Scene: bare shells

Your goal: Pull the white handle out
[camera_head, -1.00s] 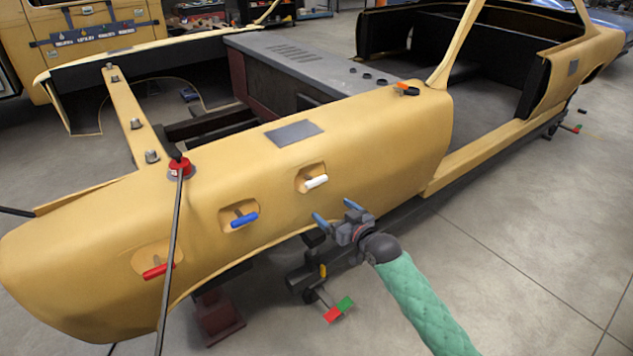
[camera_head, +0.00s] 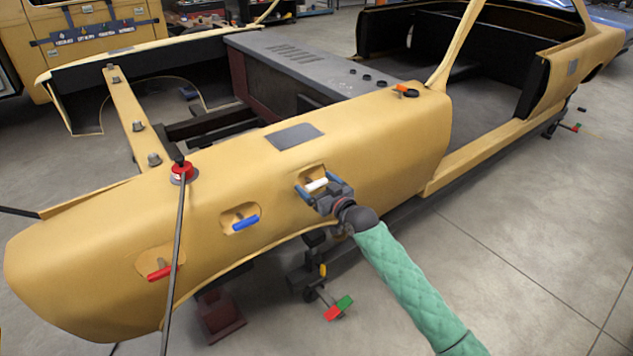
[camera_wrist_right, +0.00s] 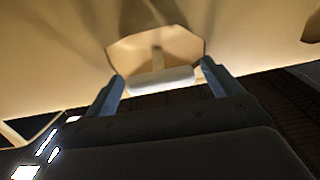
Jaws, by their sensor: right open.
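The white handle (camera_head: 316,185) is a short bar on a stem, set in a recess in the yellow car shell (camera_head: 390,135). It also shows in the right wrist view (camera_wrist_right: 160,80), lying crosswise between two blue fingers. My right gripper (camera_head: 318,188) is open at the handle, with one finger beyond each end of the bar. In the right wrist view my right gripper (camera_wrist_right: 162,83) shows small gaps between the fingers and the bar ends. My left gripper is not in view.
A blue handle (camera_head: 245,222) and a red handle (camera_head: 160,273) sit in recesses to the left. A dark rod (camera_head: 172,260) crosses in front of the shell near a red knob (camera_head: 182,170).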

